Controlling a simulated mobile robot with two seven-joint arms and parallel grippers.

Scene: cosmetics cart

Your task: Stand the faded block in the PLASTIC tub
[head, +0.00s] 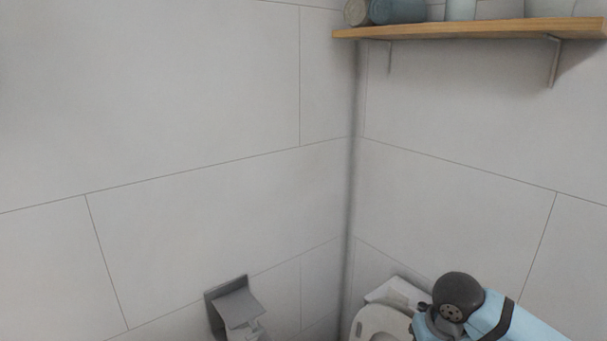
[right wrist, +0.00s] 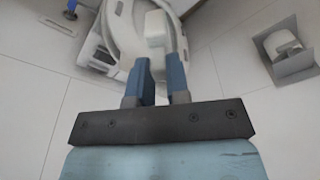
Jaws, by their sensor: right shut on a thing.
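A pale, off-white block (right wrist: 156,28) is at the fingertips of my right gripper (right wrist: 159,58) in the right wrist view. The two blue fingers are shut on its near end, and the block sticks out beyond them, in the air with the toilet behind it. No plastic tub can be made out in either view. In the head view only part of my right arm shows at the lower right, and its gripper is out of sight. My left gripper is in neither view.
A white toilet (head: 382,322) stands in the corner and also shows behind the block (right wrist: 122,30). A grey paper holder (head: 235,302) is on the left wall. A wooden shelf (head: 480,28) with several containers is at the upper right.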

